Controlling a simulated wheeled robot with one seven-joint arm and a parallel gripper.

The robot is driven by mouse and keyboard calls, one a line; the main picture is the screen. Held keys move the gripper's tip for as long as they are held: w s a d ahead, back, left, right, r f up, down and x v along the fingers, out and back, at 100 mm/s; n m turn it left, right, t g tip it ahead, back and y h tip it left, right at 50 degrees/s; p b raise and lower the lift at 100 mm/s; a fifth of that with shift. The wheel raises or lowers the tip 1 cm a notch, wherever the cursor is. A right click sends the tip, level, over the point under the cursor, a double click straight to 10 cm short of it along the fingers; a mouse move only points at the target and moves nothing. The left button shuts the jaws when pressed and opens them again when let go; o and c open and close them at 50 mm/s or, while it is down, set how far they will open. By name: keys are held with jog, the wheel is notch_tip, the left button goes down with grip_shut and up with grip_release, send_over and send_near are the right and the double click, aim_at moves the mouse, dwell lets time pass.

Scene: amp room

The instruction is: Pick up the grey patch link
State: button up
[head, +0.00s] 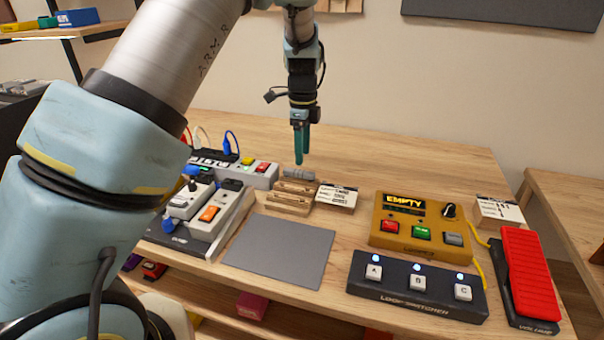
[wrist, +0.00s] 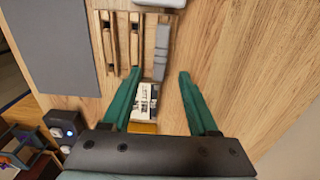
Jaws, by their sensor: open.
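The grey patch link (head: 298,173) is a small grey bar at the back of a wooden rack (head: 289,205). In the wrist view the grey link (wrist: 161,50) lies along the right side of the rack (wrist: 97,45). My gripper (head: 300,161) points down just above the link in the head view. In the wrist view my gripper (wrist: 160,74) is open and empty, its teal fingers apart on either side of the link's near end. The link is not gripped. The exact height of the fingertips above it is hard to tell.
A printed card (head: 337,198) stands right of the rack. A grey mat (head: 280,251) lies in front. The yellow pedal (head: 419,226) is farther right. Bare table (head: 400,157) lies behind.

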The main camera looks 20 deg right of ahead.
aim_at(302, 171)
jog(key=shift+f+p, duration=1.2)
jog(key=shift+f, duration=1.65)
jog(key=shift+c, duration=0.3)
grip_shut()
